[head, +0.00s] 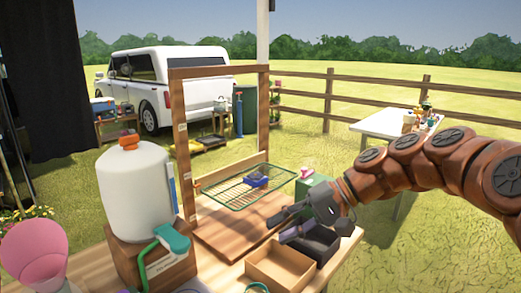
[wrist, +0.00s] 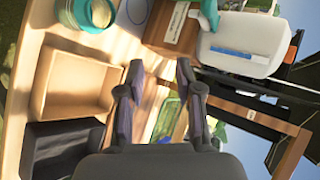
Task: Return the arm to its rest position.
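My brown jointed arm (head: 405,165) reaches in from the right edge of the head view, bent over the workbench. My gripper (head: 277,229) is above the open cardboard box and the black box, in front of the wooden frame. In the wrist view my gripper (wrist: 159,68) has its two dark fingers apart with nothing between them. The cardboard box (wrist: 72,80) and the black box (wrist: 62,150) lie left of the fingers there. I cannot tell the exact height of the fingers over the boxes.
A white tank (head: 137,185) with an orange cap stands left on the bench. The wooden frame (head: 183,150) rises behind my gripper, with a green wire rack (head: 225,195) at its base. A pink funnel (head: 33,250) is at front left. A white table (head: 385,122) stands farther back right.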

